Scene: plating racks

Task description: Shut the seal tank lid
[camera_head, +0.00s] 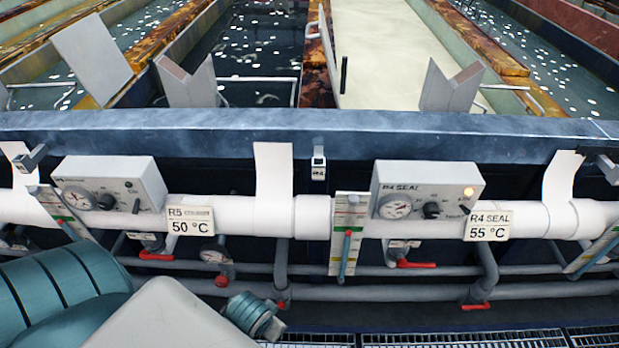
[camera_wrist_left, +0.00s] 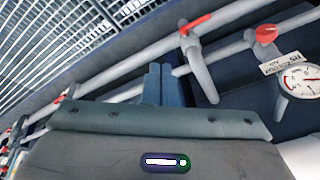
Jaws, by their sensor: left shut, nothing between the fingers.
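The R4 SEAL tank is marked by its control box (camera_head: 425,190) and a 55 °C plate (camera_head: 488,225). Behind the front rail, a long flat cream surface (camera_head: 390,55) fills the bay above it, with a short black bar (camera_head: 344,75) at its left edge. I cannot tell whether this surface is the lid or the tank's contents. My left gripper (camera_wrist_left: 159,75) is shut and empty in the left wrist view, pointing towards the pipes and floor grating. In the head view, my left arm is low at the left, well apart from the cream surface. My right gripper is not in view.
A blue-grey rail (camera_head: 310,122) runs across the tank fronts. White pipe (camera_head: 315,215), grey pipes and red valve handles (camera_head: 415,264) lie below it. The R5 control box (camera_head: 110,185) is at left. Pale V-notched supports (camera_head: 452,88) stand behind the rail.

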